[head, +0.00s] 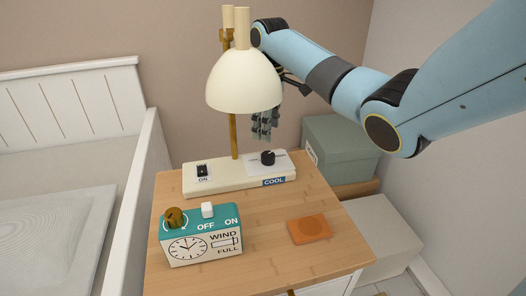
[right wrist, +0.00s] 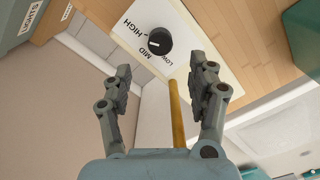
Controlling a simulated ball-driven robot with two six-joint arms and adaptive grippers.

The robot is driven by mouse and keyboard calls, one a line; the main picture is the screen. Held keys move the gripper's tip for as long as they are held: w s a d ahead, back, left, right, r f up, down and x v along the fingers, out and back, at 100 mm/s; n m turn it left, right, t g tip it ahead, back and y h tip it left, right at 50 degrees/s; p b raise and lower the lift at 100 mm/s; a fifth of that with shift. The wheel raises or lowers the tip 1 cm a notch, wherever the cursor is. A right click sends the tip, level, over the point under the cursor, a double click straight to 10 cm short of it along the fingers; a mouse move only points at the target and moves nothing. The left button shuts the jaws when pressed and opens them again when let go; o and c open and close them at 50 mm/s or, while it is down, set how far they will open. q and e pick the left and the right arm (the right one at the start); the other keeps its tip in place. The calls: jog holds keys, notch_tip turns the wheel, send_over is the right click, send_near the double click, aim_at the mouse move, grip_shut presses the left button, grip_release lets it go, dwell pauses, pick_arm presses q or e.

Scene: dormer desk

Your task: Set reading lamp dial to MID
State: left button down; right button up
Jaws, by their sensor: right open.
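The reading lamp has a cream shade (head: 243,82), a brass stem (head: 235,135) and a cream base (head: 225,180) on the bedside table. Its black dial (head: 267,158) stands on the right part of the base. In the right wrist view the dial (right wrist: 160,41) sits beside the words LOW, MID and HIGH. A pale mark shows on its face; I cannot tell exactly which word it points at. My right gripper (head: 265,125) is partly behind the shade, above the dial. In the right wrist view its fingers (right wrist: 160,92) are apart and empty, with the dial beyond them. My left gripper is not in view.
A teal and white clock (head: 195,240) and an orange coaster (head: 309,229) are on the table (head: 265,255). A grey-green box (head: 340,150) stands behind right. The shade and stem are close to my right gripper.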

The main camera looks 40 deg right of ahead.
aim_at(268, 154)
notch_tip(268, 154, down, 6)
jog(key=shift+b, duration=0.85)
notch_tip(268, 154, down, 2)
jog(key=shift+b, duration=0.35)
jog(key=shift+f, duration=0.35)
jog(key=c, duration=1.1)
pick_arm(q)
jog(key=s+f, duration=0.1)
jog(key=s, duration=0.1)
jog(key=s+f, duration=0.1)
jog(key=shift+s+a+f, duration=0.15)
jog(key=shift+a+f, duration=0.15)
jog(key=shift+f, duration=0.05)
pick_arm(e)
jog(key=shift+c, duration=0.2)
